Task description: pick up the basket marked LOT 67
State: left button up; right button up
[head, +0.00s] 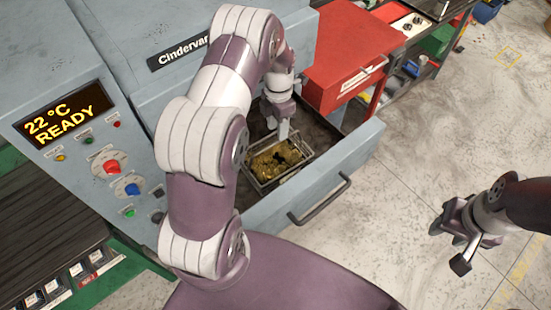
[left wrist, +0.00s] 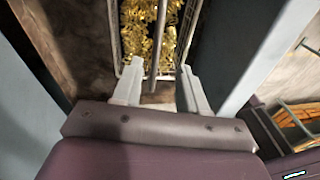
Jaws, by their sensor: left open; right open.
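A wire basket (head: 265,184) with gold-coloured coiled parts (head: 275,162) sits in the open drawer (head: 353,160) of the grey machine. No lot mark is readable on it. My left gripper (head: 283,137) points down at the basket's far side. In the left wrist view the open fingers (left wrist: 159,80) straddle a bar, which looks like the basket's handle (left wrist: 161,35), with a gap on each side. The gold parts (left wrist: 138,30) lie beyond the fingertips. My right gripper (head: 452,248) is open and empty over the floor at the right.
The machine's panel (head: 65,115) reads 22 °C READY. A red cabinet (head: 345,55) stands close behind the drawer. Open floor (head: 440,130) lies to the right.

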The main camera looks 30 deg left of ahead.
aim_at(276, 142)
pick_arm(q)
jog(key=f, duration=0.1)
jog(key=s+f+b, duration=0.1)
jog(key=f, duration=0.1)
jog(key=shift+s+d, duration=0.1)
jog(key=f, duration=0.1)
jog(key=f+b, duration=0.1)
jog(key=f, duration=0.1)
jog(key=w+f+b, duration=0.1)
jog(key=shift+a+f, duration=0.15)
jog(key=shift+a, duration=0.15)
jog(key=shift+s+d+f+b, duration=0.15)
jog(key=shift+s+f+b, duration=0.05)
jog(key=shift+f+b, duration=0.4)
jog(key=shift+s+d+f+b, duration=0.1)
jog(key=shift+s+f+b, duration=0.1)
jog(key=shift+f+b, duration=0.35)
jog(key=shift+s+r, duration=0.4)
jog(key=shift+r, duration=0.05)
jog(key=shift+w+f, duration=0.15)
jog(key=shift+w, duration=0.1)
grip_shut()
pick_arm(e)
notch_tip(276, 142, down, 6)
jog(key=shift+w+a+f, duration=0.25)
jog(key=shift+w, duration=0.2)
